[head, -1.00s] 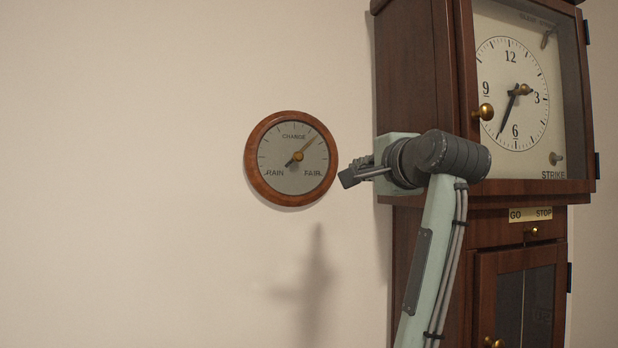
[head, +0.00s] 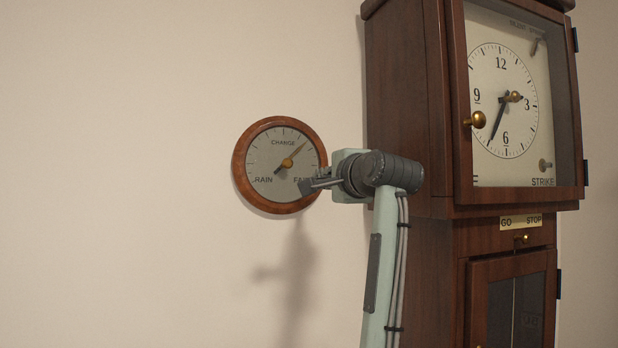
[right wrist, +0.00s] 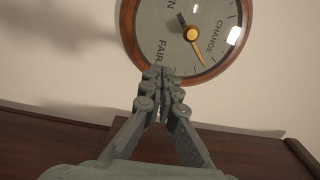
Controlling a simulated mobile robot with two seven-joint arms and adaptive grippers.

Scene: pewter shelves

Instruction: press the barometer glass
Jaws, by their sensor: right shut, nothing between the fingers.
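The round barometer (head: 270,207) hangs on the wall in a brown wooden rim. Its pale glass-covered face (head: 272,165) reads RAIN, CHANGE and FAIR and has a dark hand and a brass hand. My right gripper (head: 305,187) is shut and empty, its tips in front of the lower right of the face in the head view. In the right wrist view the shut fingers (right wrist: 163,75) overlap the barometer's rim near FAIR on the face (right wrist: 185,35). I cannot tell whether the tips touch the glass. My left gripper is not in view.
A tall wooden clock (head: 410,110) stands right of the barometer, close to my right arm. Its glazed door has a brass knob (head: 478,120). A GO/STOP plate (head: 521,222) sits below. The wall left of the barometer is bare.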

